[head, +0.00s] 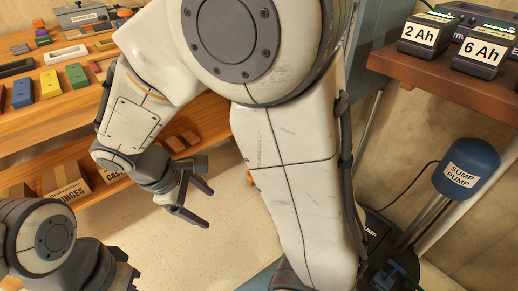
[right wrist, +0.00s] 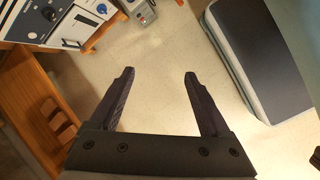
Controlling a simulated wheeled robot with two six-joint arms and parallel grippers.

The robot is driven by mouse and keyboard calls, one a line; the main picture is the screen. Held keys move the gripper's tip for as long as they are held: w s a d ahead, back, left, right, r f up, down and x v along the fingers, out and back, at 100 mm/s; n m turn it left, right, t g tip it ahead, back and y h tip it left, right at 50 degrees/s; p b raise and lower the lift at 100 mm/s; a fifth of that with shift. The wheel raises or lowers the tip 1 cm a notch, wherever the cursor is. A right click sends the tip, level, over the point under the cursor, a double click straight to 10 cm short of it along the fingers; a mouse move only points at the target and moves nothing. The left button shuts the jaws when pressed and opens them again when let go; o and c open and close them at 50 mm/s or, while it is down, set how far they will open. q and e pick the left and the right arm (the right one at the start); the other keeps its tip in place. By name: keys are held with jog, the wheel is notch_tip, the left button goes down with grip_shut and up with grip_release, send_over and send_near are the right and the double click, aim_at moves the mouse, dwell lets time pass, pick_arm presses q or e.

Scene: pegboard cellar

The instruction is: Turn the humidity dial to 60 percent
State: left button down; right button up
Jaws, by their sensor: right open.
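In the right wrist view, a white control panel (right wrist: 62,30) stands at the top left, cut by the frame edge. I cannot read any label or percent scale, nor tell which knob is the humidity dial. My right gripper (right wrist: 159,76) is open and empty, with its fingers over bare floor and apart from the panel. It also shows in the head view (head: 205,207), in front of the wooden shelves. My left gripper (head: 122,277) is only partly in the head view, at the bottom left; its jaws are unclear.
A wooden bench (head: 88,110) with coloured blocks stands at the left, with labelled boxes (head: 66,185) below. A brown shelf (head: 430,78) with batteries and a blue sump pump (head: 467,166) are at the right. A dark-topped grey case (right wrist: 258,62) is right of my right gripper.

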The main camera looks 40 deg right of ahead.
jog(key=w+d+f+n+t+h+b, duration=0.2)
jog(key=w+d+f+n+h+b, duration=0.9)
jog(key=w+d+f, duration=1.15)
jog(key=w+d+r+m+h+b, duration=0.1)
jog(key=d+m+h, duration=0.1)
jog(key=d, duration=1.1)
jog(key=shift+w+r+b, duration=0.15)
jog(key=shift+w+b, duration=0.2)
jog(key=shift+d, duration=0.1)
grip_shut()
